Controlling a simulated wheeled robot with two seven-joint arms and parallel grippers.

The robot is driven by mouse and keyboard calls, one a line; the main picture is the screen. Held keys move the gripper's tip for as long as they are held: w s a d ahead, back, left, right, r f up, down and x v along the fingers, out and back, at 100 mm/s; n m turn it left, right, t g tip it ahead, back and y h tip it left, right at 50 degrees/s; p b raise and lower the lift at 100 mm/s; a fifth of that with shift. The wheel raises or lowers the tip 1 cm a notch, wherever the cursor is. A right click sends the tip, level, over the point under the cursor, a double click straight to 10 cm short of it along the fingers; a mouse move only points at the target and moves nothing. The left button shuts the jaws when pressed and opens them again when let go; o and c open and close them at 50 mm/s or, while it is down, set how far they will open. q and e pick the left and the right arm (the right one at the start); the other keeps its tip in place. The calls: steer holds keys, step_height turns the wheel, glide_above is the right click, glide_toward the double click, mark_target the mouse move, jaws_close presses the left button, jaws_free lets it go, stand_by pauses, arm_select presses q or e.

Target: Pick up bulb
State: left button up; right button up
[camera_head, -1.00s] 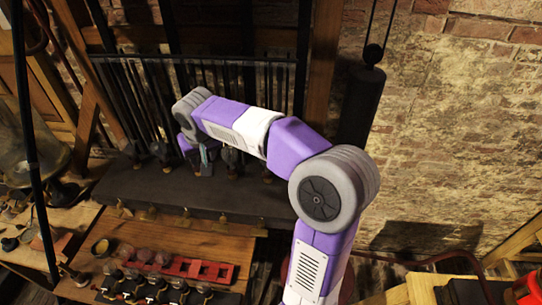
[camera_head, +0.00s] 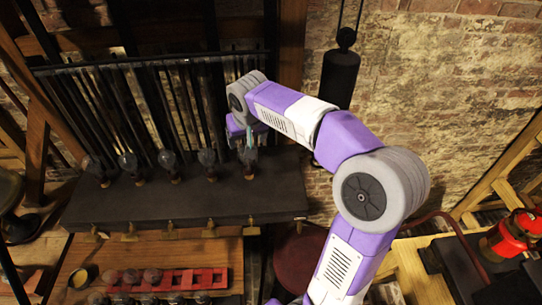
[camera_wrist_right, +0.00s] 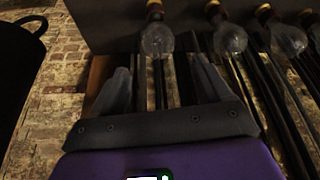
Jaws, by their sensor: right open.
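Several clear glass bulbs stand in a row along a dark shelf (camera_head: 190,204), among them a left one (camera_head: 128,162), a middle one (camera_head: 168,160) and one right of it (camera_head: 207,158). My right gripper (camera_head: 248,143) is at the rightmost bulb (camera_head: 249,162), which it partly hides. In the right wrist view my right gripper (camera_wrist_right: 160,68) is open, with both fingers apart and nothing held. A bulb (camera_wrist_right: 157,40) shows just beyond the gap between its fingertips. Two more bulbs (camera_wrist_right: 230,40) (camera_wrist_right: 288,40) are to the right. My left gripper is out of view.
Dark vertical rods (camera_head: 150,95) stand behind the bulbs. Below the shelf, a wooden bench (camera_head: 140,252) carries a red rack (camera_head: 190,279) and more round glass pieces. A red lantern (camera_head: 515,235) is at far right.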

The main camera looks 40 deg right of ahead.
steer(key=shift+o, duration=0.6)
steer(key=x, duration=0.3)
steer(key=p+x, duration=0.1)
steer(key=x, duration=0.3)
steer(key=shift+w+d, duration=0.2)
steer(key=shift+w, duration=0.1)
steer(key=c, duration=1.3)
